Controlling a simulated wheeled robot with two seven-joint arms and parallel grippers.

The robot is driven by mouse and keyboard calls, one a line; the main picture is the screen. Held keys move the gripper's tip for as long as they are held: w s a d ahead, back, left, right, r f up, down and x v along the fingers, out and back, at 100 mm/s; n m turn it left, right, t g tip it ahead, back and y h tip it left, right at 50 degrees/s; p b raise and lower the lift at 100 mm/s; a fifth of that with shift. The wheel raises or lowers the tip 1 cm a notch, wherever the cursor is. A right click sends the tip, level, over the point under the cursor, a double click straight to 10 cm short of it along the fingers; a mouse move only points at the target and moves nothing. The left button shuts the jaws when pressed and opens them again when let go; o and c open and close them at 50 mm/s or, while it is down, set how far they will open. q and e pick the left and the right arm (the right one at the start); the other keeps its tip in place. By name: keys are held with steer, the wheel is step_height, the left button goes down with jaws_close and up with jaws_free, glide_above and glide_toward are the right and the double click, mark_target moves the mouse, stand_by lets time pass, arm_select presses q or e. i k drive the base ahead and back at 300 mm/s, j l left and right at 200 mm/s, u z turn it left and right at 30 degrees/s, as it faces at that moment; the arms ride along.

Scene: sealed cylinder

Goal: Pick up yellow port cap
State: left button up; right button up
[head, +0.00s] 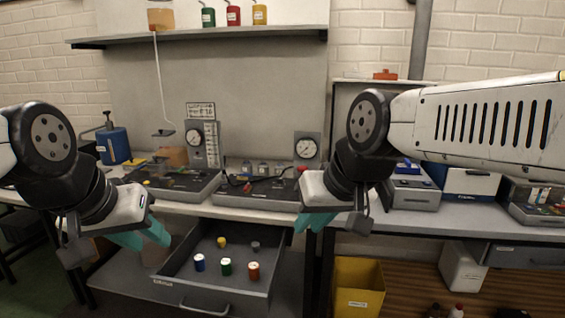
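A small yellow cap (221,242) sits in the open grey drawer (217,299), toward its back left. Blue (199,262), green (226,267), orange-red (254,271) and grey (255,246) pieces stand around it. My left gripper (142,237) has teal fingers spread apart, with nothing seen between them, left of the drawer. Neither gripper touches the yellow cap.
The workbench (180,207) above the drawer carries gauges and equipment panels. A shelf (200,36) with small coloured cans hangs above. A yellow bin (358,285) stands on the floor right of the drawer. The space above the drawer's middle is free.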

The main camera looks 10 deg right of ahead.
mark_target(221, 241)
steer(key=i+l, duration=0.2)
steer(key=l, duration=0.15)
steer(key=i+l+u, duration=0.15)
steer(key=l, duration=0.25)
steer(key=i+l, duration=0.15)
steer(key=l, duration=0.25)
steer(key=i+l+u, duration=0.1)
steer(key=l, duration=0.25)
steer(key=i+l, duration=0.5)
steer(key=k+j+u, duration=0.3)
steer(key=k+j, duration=0.05)
steer(key=j, duration=0.05)
